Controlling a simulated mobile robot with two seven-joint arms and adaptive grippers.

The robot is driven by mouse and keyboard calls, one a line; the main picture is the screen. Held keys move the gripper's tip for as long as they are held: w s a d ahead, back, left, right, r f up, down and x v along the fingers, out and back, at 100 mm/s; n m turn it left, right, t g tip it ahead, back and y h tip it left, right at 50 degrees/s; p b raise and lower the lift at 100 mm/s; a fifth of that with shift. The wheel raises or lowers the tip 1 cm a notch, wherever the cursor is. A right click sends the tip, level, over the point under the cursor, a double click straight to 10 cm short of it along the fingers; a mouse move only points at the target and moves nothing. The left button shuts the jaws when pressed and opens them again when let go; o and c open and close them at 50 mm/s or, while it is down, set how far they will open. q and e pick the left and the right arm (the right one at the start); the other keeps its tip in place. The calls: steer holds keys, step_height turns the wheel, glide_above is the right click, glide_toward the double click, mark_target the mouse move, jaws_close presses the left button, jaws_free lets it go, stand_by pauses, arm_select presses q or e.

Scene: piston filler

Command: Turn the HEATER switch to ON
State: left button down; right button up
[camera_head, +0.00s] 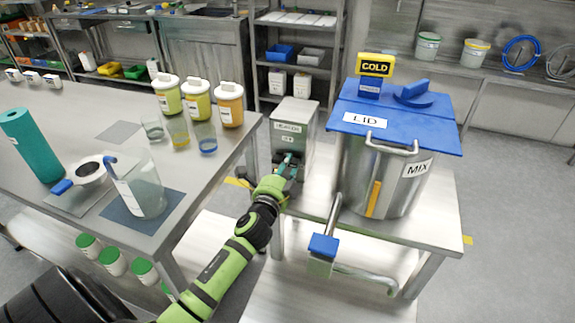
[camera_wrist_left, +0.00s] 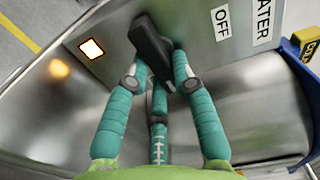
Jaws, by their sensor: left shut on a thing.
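The HEATER box (camera_head: 293,112) is a grey metal control box beside the pot. Its black switch (camera_wrist_left: 150,45) shows in the left wrist view as a lever lying at a slant. The OFF label (camera_wrist_left: 220,22) and part of the HEATER label (camera_wrist_left: 263,18) are on the same face. A small lit window (camera_wrist_left: 91,49) is also on that face. My left gripper (camera_head: 287,166) is at the front of the box. In the left wrist view its teal fingers (camera_wrist_left: 158,82) are shut on the switch, one on each side. No ON label is readable. My right gripper is not in view.
The steel pot (camera_head: 385,175) with a blue lid (camera_head: 400,112) and a yellow COLD sign (camera_head: 376,65) stands right of the box. A blue-ended valve handle (camera_head: 323,246) sticks out in front. The left table (camera_head: 85,108) holds jars, beakers and a jug.

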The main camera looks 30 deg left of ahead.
arm_select(q)
steer(key=shift+m, duration=0.4)
steer(key=c, duration=1)
jaws_free()
steer(key=shift+c, duration=0.2)
steer(key=v, duration=1.2)
